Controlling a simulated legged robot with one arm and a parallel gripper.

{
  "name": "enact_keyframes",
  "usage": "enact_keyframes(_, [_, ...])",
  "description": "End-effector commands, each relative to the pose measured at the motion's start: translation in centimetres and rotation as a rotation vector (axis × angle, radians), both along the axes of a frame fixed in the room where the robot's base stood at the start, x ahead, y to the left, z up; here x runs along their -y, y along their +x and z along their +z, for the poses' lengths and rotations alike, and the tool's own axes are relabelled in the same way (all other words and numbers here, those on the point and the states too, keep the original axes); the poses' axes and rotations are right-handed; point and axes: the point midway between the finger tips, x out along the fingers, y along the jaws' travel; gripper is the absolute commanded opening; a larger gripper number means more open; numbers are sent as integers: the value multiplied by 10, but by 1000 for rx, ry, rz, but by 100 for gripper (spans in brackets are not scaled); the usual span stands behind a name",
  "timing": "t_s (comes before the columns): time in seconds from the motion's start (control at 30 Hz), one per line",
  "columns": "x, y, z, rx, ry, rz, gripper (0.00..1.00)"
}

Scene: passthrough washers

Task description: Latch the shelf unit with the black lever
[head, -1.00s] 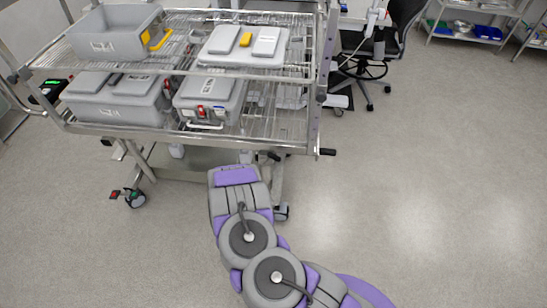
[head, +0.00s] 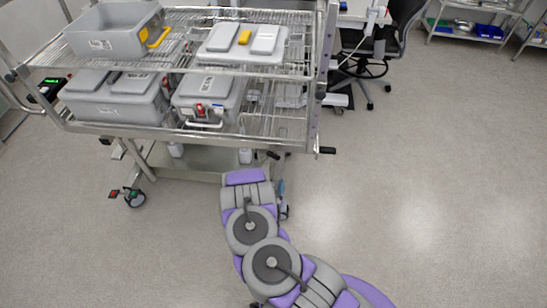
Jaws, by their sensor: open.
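The shelf unit (head: 312,110) is a tilted metal wire-shelf cart at the upper left. A black lever (head: 327,150) sticks out to the right at its lower right corner. Another small black handle-like part (head: 272,155) shows under its lower front edge, left of that corner. I cannot tell which of the two works the latch, or whether it is latched. My grey and purple arm reaches up from the bottom right and ends just below the cart's front edge, left of and below the black lever. My gripper's fingers are hidden beyond the arm's end.
A grey open bin (head: 115,42) and a lidded tray (head: 242,45) are on the upper shelf. Grey boxes (head: 115,100) and (head: 208,100) are on the lower one. A caster (head: 134,198) stands at the left. An office chair (head: 385,50) is behind. The floor (head: 440,190) at right is clear.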

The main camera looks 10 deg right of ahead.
Motion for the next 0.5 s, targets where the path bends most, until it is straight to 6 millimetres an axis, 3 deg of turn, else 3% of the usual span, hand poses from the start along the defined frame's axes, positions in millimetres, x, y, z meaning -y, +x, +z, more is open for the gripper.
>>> enact_keyframes(0.5, [29, 92, -1, 0, -4, 0, 94])
